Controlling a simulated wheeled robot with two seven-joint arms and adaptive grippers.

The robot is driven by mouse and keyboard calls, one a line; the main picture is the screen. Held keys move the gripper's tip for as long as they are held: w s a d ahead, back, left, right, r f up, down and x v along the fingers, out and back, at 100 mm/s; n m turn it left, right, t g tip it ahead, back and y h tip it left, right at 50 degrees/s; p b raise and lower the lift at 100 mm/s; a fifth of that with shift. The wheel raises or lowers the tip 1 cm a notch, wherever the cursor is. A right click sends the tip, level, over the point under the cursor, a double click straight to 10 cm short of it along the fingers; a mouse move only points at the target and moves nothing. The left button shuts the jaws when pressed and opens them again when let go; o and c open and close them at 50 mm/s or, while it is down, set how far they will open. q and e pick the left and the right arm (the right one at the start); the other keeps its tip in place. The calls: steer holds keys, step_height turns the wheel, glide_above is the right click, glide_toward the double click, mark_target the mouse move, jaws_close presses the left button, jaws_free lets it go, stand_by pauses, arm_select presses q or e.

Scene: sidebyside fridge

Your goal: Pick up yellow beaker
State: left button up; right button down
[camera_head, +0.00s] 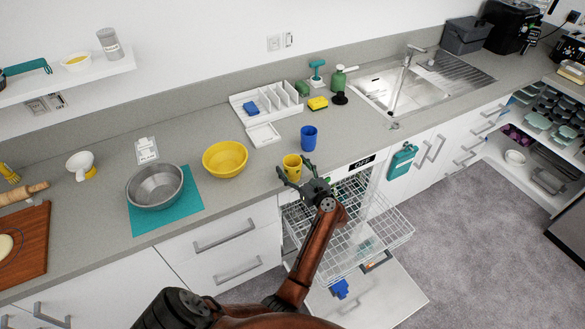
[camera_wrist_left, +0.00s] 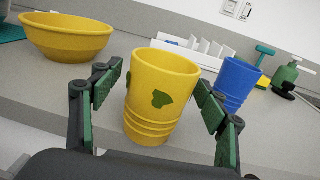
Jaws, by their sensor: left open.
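The yellow beaker (camera_head: 292,167) stands upright on the grey counter near its front edge, above the open dishwasher. In the left wrist view the yellow beaker (camera_wrist_left: 158,95) is large and central, with a dark green mark on its side. My left gripper (camera_head: 296,178) is open at the beaker. In the left wrist view its green-padded fingers (camera_wrist_left: 158,100) stand on either side of the beaker, with a visible gap at least on the left. A blue beaker (camera_head: 309,138) stands just behind and right of it, also in the left wrist view (camera_wrist_left: 236,84). My right gripper is not in view.
A yellow bowl (camera_head: 225,159) stands left of the beaker, and a steel bowl (camera_head: 155,188) sits on a teal mat (camera_head: 192,219) farther left. A white divided rack (camera_head: 268,101) is behind. The dishwasher's wire rack (camera_head: 385,226) sticks out below the counter.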

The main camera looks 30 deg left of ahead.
arm_select(q)
step_height(320, 180, up, 9)
steer(key=shift+r, duration=0.15)
stand_by(0.4)
